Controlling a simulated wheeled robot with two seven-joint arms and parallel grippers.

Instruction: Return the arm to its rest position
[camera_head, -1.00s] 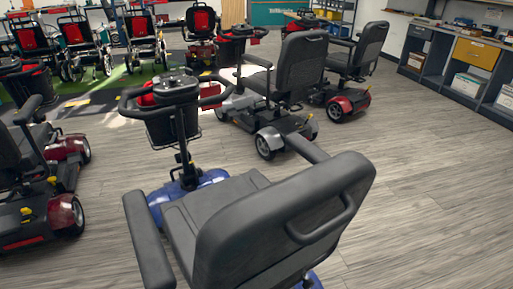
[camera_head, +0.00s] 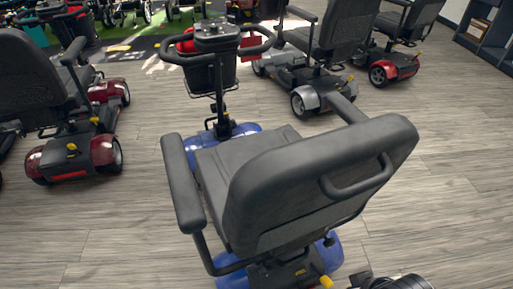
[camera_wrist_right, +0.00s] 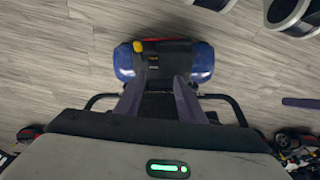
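My right gripper (camera_wrist_right: 161,78) shows in the right wrist view as two dark fingers, apart, with nothing seen between them. Behind the fingers is the rear of the blue scooter (camera_wrist_right: 205,62), with its yellow lever. In the head view the blue scooter (camera_head: 285,185) stands in front of me, its grey seat back towards me. A black and silver part, which looks like part of my right arm (camera_head: 392,283), shows at the bottom right edge. My left gripper is out of view.
A red scooter (camera_head: 103,150) stands at the left. A grey scooter (camera_head: 312,96) and another red one (camera_head: 402,66) stand farther back. Dark shelves (camera_head: 490,38) are at the far right. Grey wooden floor (camera_head: 455,215) is clear at the right.

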